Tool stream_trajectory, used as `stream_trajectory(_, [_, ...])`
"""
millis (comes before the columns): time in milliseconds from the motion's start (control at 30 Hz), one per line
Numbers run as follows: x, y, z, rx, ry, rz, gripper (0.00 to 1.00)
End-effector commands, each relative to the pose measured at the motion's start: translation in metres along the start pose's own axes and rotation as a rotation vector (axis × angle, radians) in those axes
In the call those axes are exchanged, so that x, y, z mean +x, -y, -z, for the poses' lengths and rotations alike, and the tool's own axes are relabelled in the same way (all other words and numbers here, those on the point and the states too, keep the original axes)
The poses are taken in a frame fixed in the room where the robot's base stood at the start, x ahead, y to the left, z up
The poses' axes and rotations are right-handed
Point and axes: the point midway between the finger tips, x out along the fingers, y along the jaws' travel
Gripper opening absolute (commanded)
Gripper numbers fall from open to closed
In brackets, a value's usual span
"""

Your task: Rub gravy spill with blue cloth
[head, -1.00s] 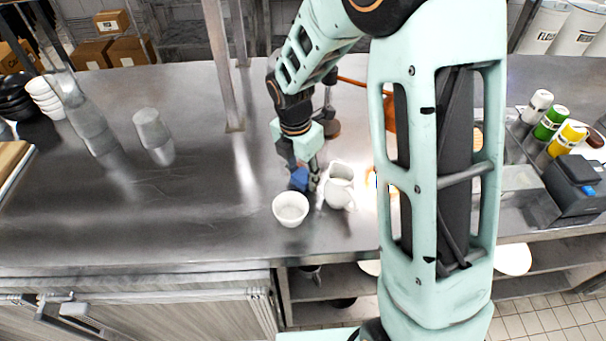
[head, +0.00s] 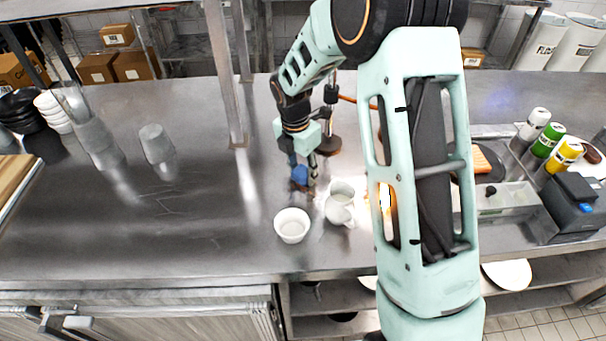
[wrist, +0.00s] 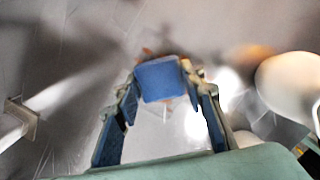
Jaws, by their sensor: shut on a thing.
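My gripper (head: 303,186) points down over the steel counter, behind the white bowl and beside the white jug. It is shut on the blue cloth (head: 300,174), which looks like a small folded pad. In the wrist view the blue cloth (wrist: 160,80) sits between the fingertips. A brown smear, the gravy spill (wrist: 150,52), shows at the far edge of the cloth. Part of it is hidden under the cloth. In the head view a little brown of the spill (head: 296,187) shows at the cloth's foot. I cannot tell whether the cloth presses on the counter.
A white bowl (head: 292,225) stands in front of my gripper, and a white jug (head: 340,203) stands close to its right. A metal post (head: 226,90) rises behind left. Bottles (head: 549,141) stand far right.

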Motion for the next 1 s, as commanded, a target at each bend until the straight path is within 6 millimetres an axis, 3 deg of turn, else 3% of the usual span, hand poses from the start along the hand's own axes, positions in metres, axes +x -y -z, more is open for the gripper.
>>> stream_trajectory(600, [0.003, -0.027, -0.027, 0.0, 0.0, 0.001, 0.17])
stream_trajectory(833, [0.006, -0.026, -0.026, 0.0, -0.001, 0.0, 0.17])
stream_trajectory(1000, [0.005, -0.015, -0.016, 0.0, -0.003, 0.004, 0.17])
